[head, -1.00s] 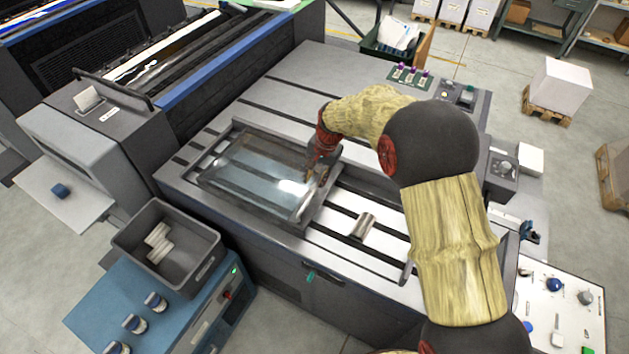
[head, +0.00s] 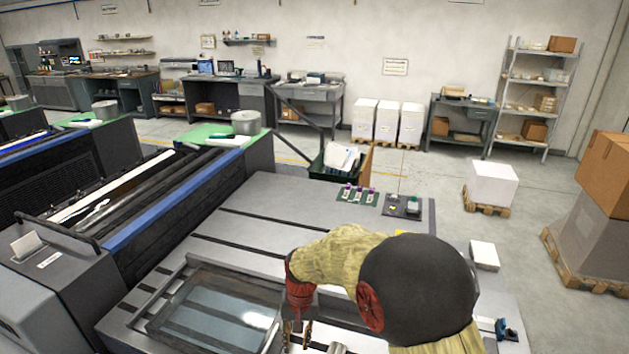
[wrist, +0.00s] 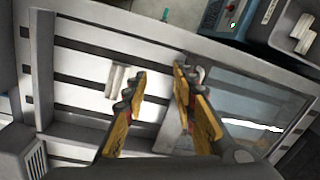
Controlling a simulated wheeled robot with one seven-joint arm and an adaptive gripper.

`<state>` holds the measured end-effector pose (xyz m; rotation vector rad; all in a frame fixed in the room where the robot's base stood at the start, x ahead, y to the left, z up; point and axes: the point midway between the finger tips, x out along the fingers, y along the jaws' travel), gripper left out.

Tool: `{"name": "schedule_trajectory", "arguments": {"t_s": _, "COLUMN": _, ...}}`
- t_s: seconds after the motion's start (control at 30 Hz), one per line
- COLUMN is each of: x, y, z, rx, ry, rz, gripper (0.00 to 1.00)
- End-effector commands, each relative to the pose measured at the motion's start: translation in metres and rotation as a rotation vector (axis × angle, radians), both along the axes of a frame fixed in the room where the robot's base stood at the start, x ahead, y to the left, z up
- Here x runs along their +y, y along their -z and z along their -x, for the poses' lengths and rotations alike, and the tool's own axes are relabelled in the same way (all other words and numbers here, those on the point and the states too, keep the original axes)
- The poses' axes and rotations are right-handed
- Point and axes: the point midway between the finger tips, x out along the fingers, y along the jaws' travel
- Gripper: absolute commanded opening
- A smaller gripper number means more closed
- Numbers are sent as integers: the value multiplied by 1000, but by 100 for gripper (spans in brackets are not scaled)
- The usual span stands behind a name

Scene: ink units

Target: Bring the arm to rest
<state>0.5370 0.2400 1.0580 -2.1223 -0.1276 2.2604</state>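My arm reaches over the grey slotted machine bed (head: 262,208), bent at a dark round joint. My gripper (head: 297,338) points down beside the right edge of the glass-covered frame (head: 183,276). In the wrist view, my gripper (wrist: 160,78) has its two yellow, dark-tipped fingers apart with nothing held between them. The glass-covered frame (wrist: 240,105) is on the right there, partly behind a finger. A small metal cylinder (wrist: 119,78) lies on the bed to the left of the fingers. Whether the fingertips touch anything is not clear.
Purple-capped vials (head: 359,194) and a small dark tray (head: 402,205) sit on the bed's far part. A green bin (head: 335,164) stands behind it. A white block on a pallet (head: 490,184) and stacked boxes (head: 598,220) stand right. Open floor lies between.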

Motion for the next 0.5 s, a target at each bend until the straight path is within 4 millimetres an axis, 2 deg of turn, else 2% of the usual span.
{"name": "schedule_trajectory", "arguments": {"t_s": 0.3, "x": -80, "y": -68, "z": 71, "rx": -66, "ry": -109, "rz": 17, "gripper": 27}}
{"name": "schedule_trajectory", "arguments": {"t_s": 0.5, "x": -131, "y": -102, "z": 122, "rx": -142, "ry": -136, "rz": 28, "gripper": 27}}
